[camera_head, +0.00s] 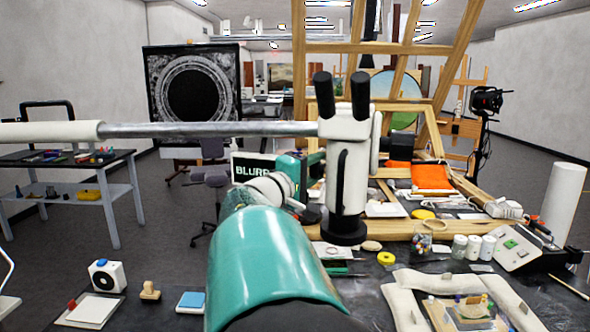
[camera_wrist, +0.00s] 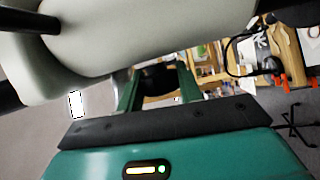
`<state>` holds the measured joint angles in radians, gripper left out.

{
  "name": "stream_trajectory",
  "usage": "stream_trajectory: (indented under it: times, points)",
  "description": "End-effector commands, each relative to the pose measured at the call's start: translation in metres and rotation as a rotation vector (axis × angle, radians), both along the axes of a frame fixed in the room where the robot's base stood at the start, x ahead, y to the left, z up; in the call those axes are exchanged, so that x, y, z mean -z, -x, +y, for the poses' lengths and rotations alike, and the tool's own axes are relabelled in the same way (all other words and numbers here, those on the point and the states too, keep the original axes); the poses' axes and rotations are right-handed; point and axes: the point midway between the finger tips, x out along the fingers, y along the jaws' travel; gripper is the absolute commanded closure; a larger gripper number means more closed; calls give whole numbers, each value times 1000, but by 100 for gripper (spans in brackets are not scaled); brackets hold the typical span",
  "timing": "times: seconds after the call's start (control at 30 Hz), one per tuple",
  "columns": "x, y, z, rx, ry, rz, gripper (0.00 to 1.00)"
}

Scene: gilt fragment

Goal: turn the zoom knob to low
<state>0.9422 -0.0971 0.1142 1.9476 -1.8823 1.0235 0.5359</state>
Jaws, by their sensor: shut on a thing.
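The microscope (camera_head: 350,165) has a white upright body, two black eyepieces and a black lower end. It hangs from a metal boom at the centre of the head view. Its pale body (camera_wrist: 150,35) fills the top of the wrist view, very close. My gripper (camera_wrist: 160,85) is at the microscope's side, its teal fingers shut on a dark round part, which seems to be the zoom knob (camera_wrist: 163,75). In the head view my arm's teal links reach up to the microscope's left side. The knob is not clear there, and no zoom marking can be read.
The metal boom (camera_head: 210,130) runs left from the microscope. The bench below holds a yellow tape roll (camera_head: 386,259), white jars (camera_head: 467,246) and a padded frame (camera_head: 408,305) around a fragment. A wooden easel frame (camera_head: 440,120) stands behind.

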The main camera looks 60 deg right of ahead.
Motion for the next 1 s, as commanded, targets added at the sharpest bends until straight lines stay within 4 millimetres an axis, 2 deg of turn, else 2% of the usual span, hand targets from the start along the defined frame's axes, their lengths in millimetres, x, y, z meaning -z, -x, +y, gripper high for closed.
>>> stream_trajectory:
  times: [0.23,0.47,1.0]
  points:
    - [1,0,0,0,-32,5,87]
    - [1,-1,0,-3,-139,23,87]
    - [1,-2,0,-2,-577,110,87]
